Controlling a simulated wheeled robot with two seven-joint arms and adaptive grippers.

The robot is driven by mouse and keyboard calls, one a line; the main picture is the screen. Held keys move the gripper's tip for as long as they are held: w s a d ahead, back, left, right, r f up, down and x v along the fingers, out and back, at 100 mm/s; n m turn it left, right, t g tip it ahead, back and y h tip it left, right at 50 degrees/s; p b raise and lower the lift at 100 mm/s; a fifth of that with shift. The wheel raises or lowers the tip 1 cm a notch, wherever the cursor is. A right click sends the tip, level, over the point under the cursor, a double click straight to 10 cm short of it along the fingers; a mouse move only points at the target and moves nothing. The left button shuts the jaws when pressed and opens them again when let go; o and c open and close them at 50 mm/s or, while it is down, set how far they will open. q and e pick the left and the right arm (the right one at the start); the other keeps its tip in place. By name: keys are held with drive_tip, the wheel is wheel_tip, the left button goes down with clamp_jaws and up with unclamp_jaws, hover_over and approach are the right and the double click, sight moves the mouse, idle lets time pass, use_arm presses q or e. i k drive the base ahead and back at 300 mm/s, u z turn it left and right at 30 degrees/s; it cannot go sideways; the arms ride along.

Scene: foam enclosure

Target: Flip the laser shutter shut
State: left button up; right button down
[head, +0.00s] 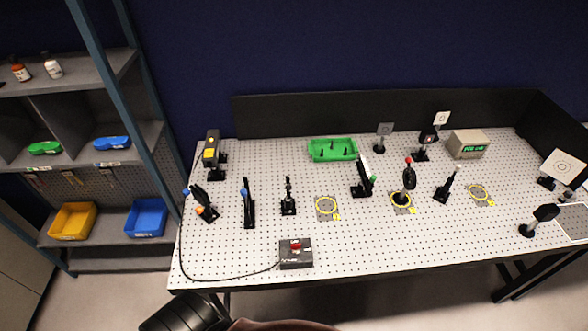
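The laser (211,150), a black unit with yellow labels, stands upright at the back left of the perforated table. A grey control box (296,258) with a red switch (295,245) on top sits near the front edge. A black cable runs from the left side of the table to this box. I cannot tell which part is the shutter: the red switch or a flap on the laser. The switch is too small to read its position. Neither of my grippers shows in the head view.
Several black optic mounts stand across the table (350,262), with yellow-ringed spots between them. A green tray (332,149) and a grey box with a green display (468,143) are at the back. Shelves with bins stand left. A dark ribbed shape (185,312) is at the bottom edge.

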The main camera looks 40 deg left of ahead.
sight(244, 192)
drive_tip(key=u, duration=3.25)
drive_tip(key=k, duration=0.55)
drive_tip(key=z, duration=1.05)
drive_tip(key=i, duration=0.2)
drive_tip(key=z, duration=0.15)
